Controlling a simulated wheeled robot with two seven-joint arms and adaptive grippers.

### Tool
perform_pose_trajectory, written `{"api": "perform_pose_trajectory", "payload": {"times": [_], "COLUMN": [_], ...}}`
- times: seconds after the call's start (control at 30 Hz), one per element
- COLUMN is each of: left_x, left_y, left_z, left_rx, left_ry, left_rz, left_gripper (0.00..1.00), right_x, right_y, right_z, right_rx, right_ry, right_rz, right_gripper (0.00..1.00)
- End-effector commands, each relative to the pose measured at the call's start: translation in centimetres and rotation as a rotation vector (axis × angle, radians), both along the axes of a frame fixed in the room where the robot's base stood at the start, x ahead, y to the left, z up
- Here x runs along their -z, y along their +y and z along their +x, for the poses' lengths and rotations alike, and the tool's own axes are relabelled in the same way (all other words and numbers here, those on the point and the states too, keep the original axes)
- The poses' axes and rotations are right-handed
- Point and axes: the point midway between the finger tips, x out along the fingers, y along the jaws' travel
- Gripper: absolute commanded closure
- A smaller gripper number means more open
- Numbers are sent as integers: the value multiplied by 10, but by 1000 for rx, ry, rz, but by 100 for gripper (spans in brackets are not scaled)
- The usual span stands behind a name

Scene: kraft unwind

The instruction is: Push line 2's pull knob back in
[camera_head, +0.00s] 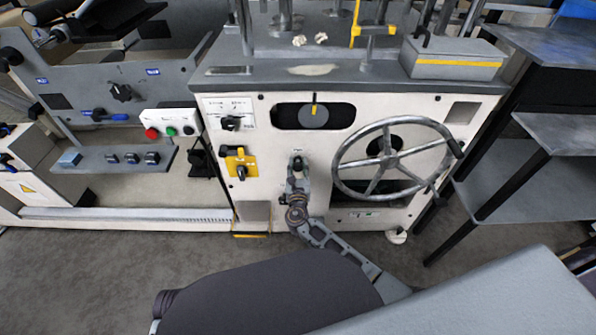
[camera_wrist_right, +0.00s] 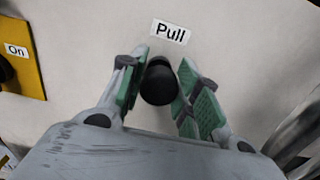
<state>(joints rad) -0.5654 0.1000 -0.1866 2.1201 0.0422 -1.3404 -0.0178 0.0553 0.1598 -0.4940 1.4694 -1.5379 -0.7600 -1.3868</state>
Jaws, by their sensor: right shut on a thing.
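The pull knob (camera_wrist_right: 158,84) is a round black knob on the cream machine front, just below a white "Pull" label (camera_wrist_right: 170,32). My right gripper (camera_wrist_right: 163,70) has its green-padded fingers on either side of the knob, shut on it. In the head view my right gripper (camera_head: 298,168) is at the lower middle of the panel, left of the handwheel, and mostly covers the knob. How far the knob stands out from the panel is hard to tell. My left gripper is not in view.
A large grey handwheel (camera_head: 393,158) stands out just right of the gripper. A yellow plate with a black switch (camera_head: 240,163) is to the left. A box with red, green and black buttons (camera_head: 170,131) is further left. Dark shelves (camera_head: 515,185) stand at right.

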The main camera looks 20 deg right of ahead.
Motion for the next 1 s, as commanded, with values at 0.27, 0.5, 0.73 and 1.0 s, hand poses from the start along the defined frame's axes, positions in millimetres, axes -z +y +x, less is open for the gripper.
{"api": "perform_pose_trajectory", "payload": {"times": [0.27, 0.5, 0.73, 1.0], "left_x": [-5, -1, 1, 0], "left_y": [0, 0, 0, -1], "left_z": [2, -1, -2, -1], "left_rx": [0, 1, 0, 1], "left_ry": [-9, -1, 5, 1], "left_rz": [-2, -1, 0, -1], "left_gripper": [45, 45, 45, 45], "right_x": [-2, -2, -1, 0], "right_y": [-2, -2, -1, 0], "right_z": [5, 4, 4, -2], "right_rx": [0, 0, -1, -1], "right_ry": [-2, -2, 0, 1], "right_rz": [1, 1, 1, 1], "right_gripper": [100, 46, 46, 46]}}
